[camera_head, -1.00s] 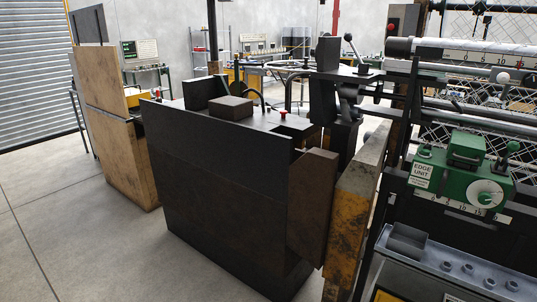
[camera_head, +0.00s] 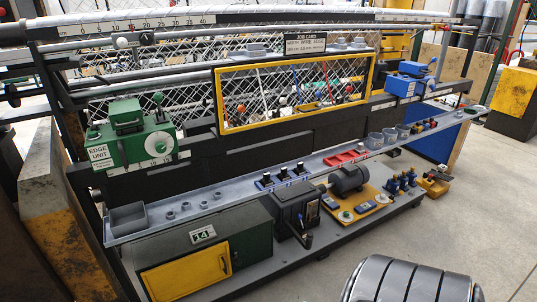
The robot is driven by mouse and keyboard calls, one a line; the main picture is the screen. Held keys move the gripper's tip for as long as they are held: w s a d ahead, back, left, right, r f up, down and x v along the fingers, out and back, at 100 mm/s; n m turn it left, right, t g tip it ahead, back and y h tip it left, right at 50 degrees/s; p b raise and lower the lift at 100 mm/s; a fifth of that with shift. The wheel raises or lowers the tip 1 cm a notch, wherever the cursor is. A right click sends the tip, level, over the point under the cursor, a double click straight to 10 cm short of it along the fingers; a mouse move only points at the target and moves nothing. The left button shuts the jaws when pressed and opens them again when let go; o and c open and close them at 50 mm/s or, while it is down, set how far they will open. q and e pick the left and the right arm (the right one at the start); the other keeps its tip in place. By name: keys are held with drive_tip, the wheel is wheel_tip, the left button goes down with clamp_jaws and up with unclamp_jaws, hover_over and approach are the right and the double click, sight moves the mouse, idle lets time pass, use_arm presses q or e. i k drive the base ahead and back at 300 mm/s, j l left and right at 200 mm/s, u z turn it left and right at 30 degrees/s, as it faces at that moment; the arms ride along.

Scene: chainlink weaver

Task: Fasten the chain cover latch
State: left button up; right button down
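No part in view is plainly readable as the chain cover or its latch. A long weaving machine fills the view. A yellow-framed mesh window (camera_head: 218,101) stands at its middle. Below, a black box with a crank handle (camera_head: 296,208) sits beside a dark motor (camera_head: 348,179) on a yellow base plate. A dark green cabinet (camera_head: 245,245) marked 14 has a shut yellow door (camera_head: 187,279) with a small dark handle (camera_head: 223,262). Neither of my grippers is in view.
The green edge unit (camera_head: 130,143) is at the left and a blue unit (camera_head: 409,80) at the right. A long grey tray (camera_head: 235,189) holds small parts along the front. A worn yellow-and-brown post (camera_head: 60,235) stands at the near left. Concrete floor (camera_head: 465,215) is open at the right.

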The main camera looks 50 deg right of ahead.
sight(237, 261)
drive_tip(key=z, duration=1.4)
drive_tip(key=i+l+u, duration=0.1)
drive_tip(key=i+l, duration=0.2)
drive_tip(key=i+l+u, duration=0.15)
drive_tip(key=l, duration=0.3)
drive_tip(key=i+l+u, duration=0.1)
drive_tip(key=i+l, duration=0.2)
drive_tip(key=l, duration=0.15)
